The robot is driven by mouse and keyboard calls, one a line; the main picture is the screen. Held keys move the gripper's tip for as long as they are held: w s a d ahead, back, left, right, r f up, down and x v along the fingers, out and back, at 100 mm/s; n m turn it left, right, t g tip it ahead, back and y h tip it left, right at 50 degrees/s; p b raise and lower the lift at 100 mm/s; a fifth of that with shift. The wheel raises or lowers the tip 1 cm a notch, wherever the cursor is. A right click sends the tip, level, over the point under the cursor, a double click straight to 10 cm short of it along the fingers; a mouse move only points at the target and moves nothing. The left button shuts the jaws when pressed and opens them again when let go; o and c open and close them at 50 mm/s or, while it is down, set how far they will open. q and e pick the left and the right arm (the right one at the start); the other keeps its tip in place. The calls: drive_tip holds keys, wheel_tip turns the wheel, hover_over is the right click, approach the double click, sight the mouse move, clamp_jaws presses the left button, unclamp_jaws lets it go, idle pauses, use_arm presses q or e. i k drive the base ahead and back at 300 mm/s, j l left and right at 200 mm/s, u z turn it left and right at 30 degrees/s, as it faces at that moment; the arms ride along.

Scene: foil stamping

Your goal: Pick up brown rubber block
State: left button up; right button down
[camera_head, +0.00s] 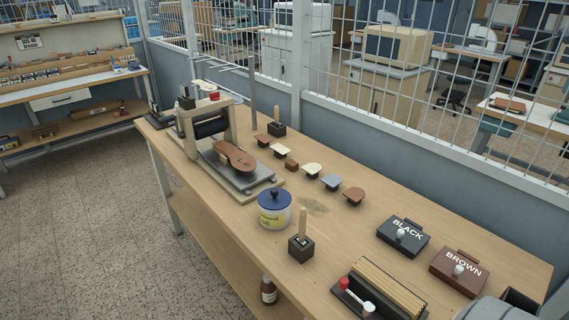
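A small brown block (291,165) lies on the wooden workbench (330,240), in a row of small pieces near the bench's back edge; it looks like the brown rubber block. A cream piece (281,149) is just behind it to the left, and another cream piece (312,170) is to its right. Other brown pieces (354,195) on dark bases stand in the same row. Neither of my grippers shows in the head view. A rounded grey part at the bottom right edge may be mine.
A stamping press (205,125) with a brown sole-shaped piece stands left of the row. A blue-lidded tub (274,209) and a tool in a dark holder (301,246) stand in front. Boxes marked BLACK (403,236) and BROWN (459,270) are right. Wire mesh (430,110) rises behind.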

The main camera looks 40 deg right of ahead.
sight(293, 165)
drive_tip(key=i+j+z, duration=0.1)
drive_tip(key=z, duration=0.3)
drive_tip(key=j+z, duration=0.1)
drive_tip(key=z, duration=0.25)
drive_tip(key=i+j+z, duration=0.1)
drive_tip(key=z, duration=0.3)
drive_tip(key=j+z, duration=0.2)
drive_tip(key=z, duration=0.15)
